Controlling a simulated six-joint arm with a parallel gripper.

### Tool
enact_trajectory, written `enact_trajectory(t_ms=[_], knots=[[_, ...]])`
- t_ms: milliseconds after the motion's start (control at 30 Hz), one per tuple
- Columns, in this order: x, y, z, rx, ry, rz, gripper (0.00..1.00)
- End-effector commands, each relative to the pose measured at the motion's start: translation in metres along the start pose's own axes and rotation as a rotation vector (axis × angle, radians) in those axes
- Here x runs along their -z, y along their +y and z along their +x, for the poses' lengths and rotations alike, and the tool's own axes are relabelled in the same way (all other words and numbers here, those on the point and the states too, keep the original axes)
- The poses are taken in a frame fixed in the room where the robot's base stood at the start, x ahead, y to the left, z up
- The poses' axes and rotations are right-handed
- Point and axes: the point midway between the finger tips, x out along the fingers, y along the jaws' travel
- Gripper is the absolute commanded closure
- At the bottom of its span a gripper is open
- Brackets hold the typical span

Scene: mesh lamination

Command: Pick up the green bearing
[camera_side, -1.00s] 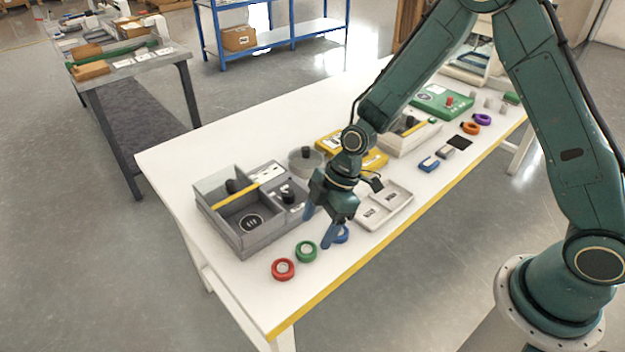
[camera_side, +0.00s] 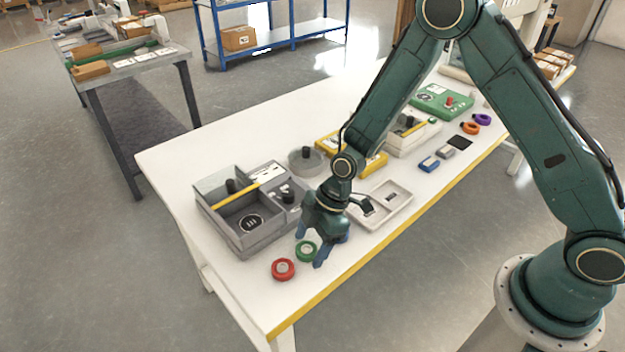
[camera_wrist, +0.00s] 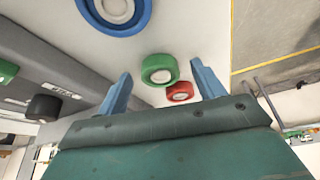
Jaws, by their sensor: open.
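The green bearing (camera_side: 306,251) is a ring with a pale centre, lying on the white table between the red bearing (camera_side: 283,269) and my gripper (camera_side: 310,252). In the wrist view the green bearing (camera_wrist: 160,70) shows between and beyond the two blue fingers of my gripper (camera_wrist: 160,80). My gripper is open, with nothing between its fingertips, and is low over the table at the green bearing.
A grey divided bin (camera_side: 240,240) stands left of my gripper. A pale tray (camera_side: 395,203) lies to its right. The table's yellow front edge (camera_side: 350,275) is close by. The table in front of the red bearing is clear.

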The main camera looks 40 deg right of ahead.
Motion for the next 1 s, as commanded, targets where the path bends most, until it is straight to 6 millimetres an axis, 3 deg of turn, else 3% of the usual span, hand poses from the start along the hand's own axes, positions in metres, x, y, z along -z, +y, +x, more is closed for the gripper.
enact_trajectory(t_ms=[267,500,1000], knots=[[0.0,0.0,-0.0003,0.0,0.0,0.0,0.34],[0.0,0.0,-0.0004,0.0,0.0,0.0,0.81],[0.003,0.0007,-0.0066,-0.002,0.002,-0.001,0.82]])
